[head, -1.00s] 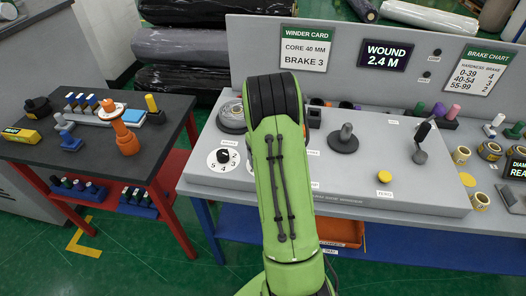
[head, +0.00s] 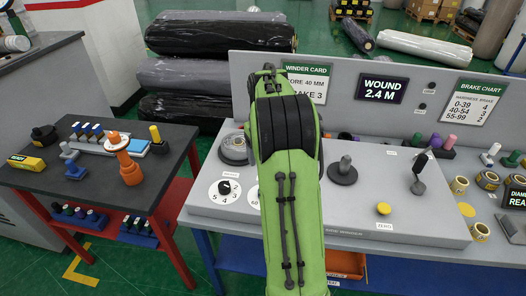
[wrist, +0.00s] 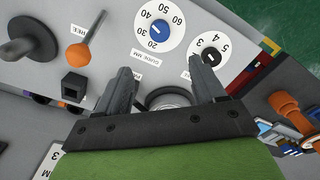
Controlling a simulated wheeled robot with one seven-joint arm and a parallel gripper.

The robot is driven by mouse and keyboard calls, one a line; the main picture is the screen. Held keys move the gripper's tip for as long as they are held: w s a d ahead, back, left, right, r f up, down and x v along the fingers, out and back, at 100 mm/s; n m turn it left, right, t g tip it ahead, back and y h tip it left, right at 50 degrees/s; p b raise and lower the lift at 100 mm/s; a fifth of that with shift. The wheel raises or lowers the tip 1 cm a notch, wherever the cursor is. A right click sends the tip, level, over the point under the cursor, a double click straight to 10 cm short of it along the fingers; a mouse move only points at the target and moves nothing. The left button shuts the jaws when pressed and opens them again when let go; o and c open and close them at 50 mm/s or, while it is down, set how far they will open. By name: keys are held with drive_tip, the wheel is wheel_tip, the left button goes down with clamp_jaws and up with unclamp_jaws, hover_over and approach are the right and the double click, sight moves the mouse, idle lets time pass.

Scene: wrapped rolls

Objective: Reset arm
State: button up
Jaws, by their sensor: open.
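My gripper shows in the wrist view (wrist: 160,90), with its two dark fingers apart and nothing seen between them. Beyond the fingers lies the grey winder panel, with a round metal part partly hidden behind the gripper. In the head view my green arm stands upright in front of the winder panel (head: 415,215) and hides part of it; the gripper itself is hidden there. The brake dial (head: 223,188) is left of my arm, and it also shows in the wrist view (wrist: 211,55). The guide dial (wrist: 158,30) is beside it.
A dark side table (head: 60,195) at left carries an orange stand (head: 124,165) and a yellow box (head: 26,162). On the panel stand a grey post (head: 344,170), a black-topped lever (head: 419,170) and a yellow button (head: 383,208). Yellow rolls (head: 459,185) lie at right.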

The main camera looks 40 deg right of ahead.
drive_tip(key=s+a+r+n+t, duration=0.1)
drive_tip(key=s+a+r+t, duration=0.15)
drive_tip(key=a+r, duration=0.45)
drive_tip(key=s+a+r+n+t, duration=0.1)
drive_tip(key=s+a+r, duration=0.25)
drive_tip(key=a, duration=0.75)
drive_tip(key=s+a+f+t, duration=0.1)
drive_tip(key=s+a, duration=0.3)
drive_tip(key=s, duration=0.3)
drive_tip(key=s+a+f+n+t, duration=0.1)
drive_tip(key=s+a, duration=0.3)
drive_tip(key=s, duration=0.3)
drive_tip(key=shift+s+f, duration=0.15)
drive_tip(key=shift+f, duration=0.25)
drive_tip(key=shift+a, duration=0.1)
